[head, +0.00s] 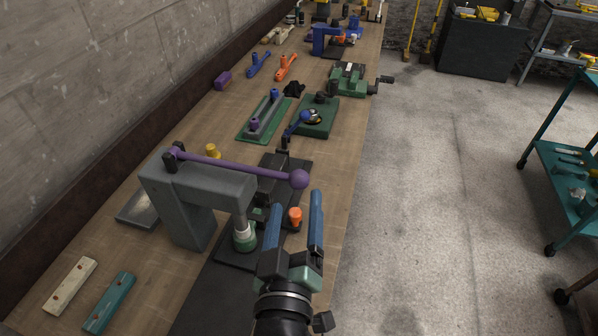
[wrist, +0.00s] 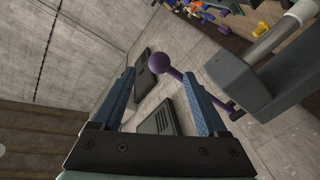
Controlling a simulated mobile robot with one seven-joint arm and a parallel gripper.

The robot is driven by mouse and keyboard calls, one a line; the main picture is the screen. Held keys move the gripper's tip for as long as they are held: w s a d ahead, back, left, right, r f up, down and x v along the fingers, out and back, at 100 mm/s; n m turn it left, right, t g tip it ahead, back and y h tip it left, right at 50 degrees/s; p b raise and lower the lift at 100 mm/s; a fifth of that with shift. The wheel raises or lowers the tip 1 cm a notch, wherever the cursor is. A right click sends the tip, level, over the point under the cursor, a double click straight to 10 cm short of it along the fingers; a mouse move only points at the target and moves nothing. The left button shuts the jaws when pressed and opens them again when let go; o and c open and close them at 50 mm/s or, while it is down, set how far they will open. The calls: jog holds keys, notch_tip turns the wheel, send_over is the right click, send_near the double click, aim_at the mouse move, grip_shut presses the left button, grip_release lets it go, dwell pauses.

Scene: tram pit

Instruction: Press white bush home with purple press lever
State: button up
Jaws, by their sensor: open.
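The purple press lever (head: 235,164) runs from a pivot on top of the grey press (head: 200,188) to a ball knob at its right end. The lever is near level, sloping slightly down to the knob. My gripper (head: 297,198) is open, its blue fingers just below the knob in the head view. In the wrist view the purple knob (wrist: 160,63) shows between and just beyond the fingertips (wrist: 158,76); I cannot tell if they touch. Under the silver ram, a pale ring that looks like the white bush (head: 243,230) sits at a green holder (head: 246,242); its depth is unclear.
An orange-topped piece (head: 295,215) stands on the black base beside my fingers. Cream (head: 70,285) and teal (head: 109,302) blocks lie at the near left. A green fixture (head: 317,117) and a vise (head: 348,80) stand farther along the bench.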

aim_at(296, 185)
jog(key=w, duration=0.4)
jog(key=w+p, duration=0.1)
jog(key=w, duration=0.1)
jog(key=shift+w+d, duration=0.3)
jog(key=shift+d, duration=0.1)
jog(key=shift+c, duration=0.3)
grip_shut()
jog(key=shift+r, duration=0.1)
jog(key=shift+a+r, duration=0.15)
jog(key=shift+r, duration=0.05)
dwell(0.5)
